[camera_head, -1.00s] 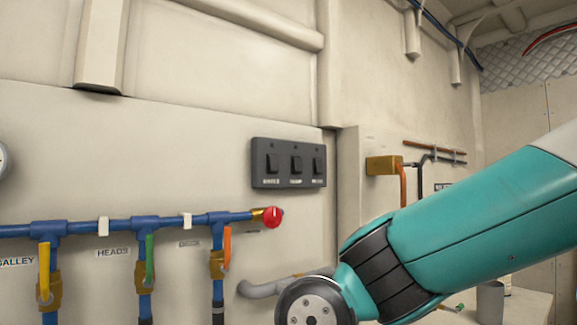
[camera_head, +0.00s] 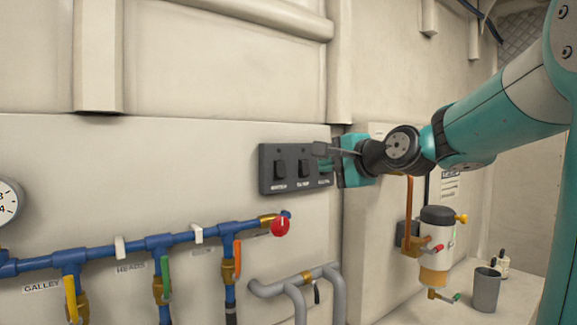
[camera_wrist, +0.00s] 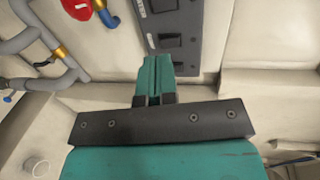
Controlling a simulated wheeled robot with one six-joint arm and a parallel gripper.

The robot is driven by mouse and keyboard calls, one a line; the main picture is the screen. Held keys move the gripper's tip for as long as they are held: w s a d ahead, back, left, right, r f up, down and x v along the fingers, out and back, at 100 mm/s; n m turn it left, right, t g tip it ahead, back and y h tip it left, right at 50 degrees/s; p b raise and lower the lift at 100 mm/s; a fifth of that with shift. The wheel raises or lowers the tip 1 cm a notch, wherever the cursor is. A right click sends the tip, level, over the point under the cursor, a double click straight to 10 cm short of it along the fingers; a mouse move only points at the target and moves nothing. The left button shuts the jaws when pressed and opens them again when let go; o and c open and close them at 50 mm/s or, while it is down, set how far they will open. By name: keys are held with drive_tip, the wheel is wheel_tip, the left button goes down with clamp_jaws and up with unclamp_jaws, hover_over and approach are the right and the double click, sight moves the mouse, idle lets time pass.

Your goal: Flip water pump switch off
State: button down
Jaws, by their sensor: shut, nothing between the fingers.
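A dark switch panel (camera_head: 264,170) with rocker switches is mounted on the pale wall. In the head view the left rocker (camera_head: 280,169) and the middle rocker (camera_head: 304,168) show clearly. The right end is partly covered by my gripper (camera_head: 325,167). The labels are too small to read surely, so I cannot tell which switch is the water pump's. In the wrist view the panel (camera_wrist: 196,30) runs up from behind my shut, empty teal fingers (camera_wrist: 156,62). The fingertips are at its right-hand switch; I cannot tell whether they touch it.
Blue pipes (camera_head: 110,255) with coloured valve handles and a red knob (camera_head: 280,226) run below the panel. Grey pipes (camera_head: 300,285) stand under it. A filter canister (camera_head: 437,240) and a grey cup (camera_head: 486,289) are at the right. The wall above the panel is clear.

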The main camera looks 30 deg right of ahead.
sight(283, 174)
drive_tip(key=w+p, duration=0.2)
drive_tip(key=w, duration=0.2)
drive_tip(key=w+f+p, duration=0.1)
drive_tip(key=w+p, duration=0.1)
drive_tip(key=w, duration=0.2)
drive_tip(key=w+f+p, duration=0.1)
drive_tip(key=w+p, duration=0.1)
drive_tip(key=w, duration=0.2)
drive_tip(key=shift+w+a+f, duration=0.15)
drive_tip(key=shift+w+a, duration=0.15)
drive_tip(key=shift+w, duration=0.1)
drive_tip(key=shift+w+f+p, duration=0.2)
drive_tip(key=shift+w+p, duration=0.15)
drive_tip(key=shift+w, duration=0.1)
drive_tip(key=shift+f+b, duration=0.2)
drive_tip(key=shift+b, duration=0.1)
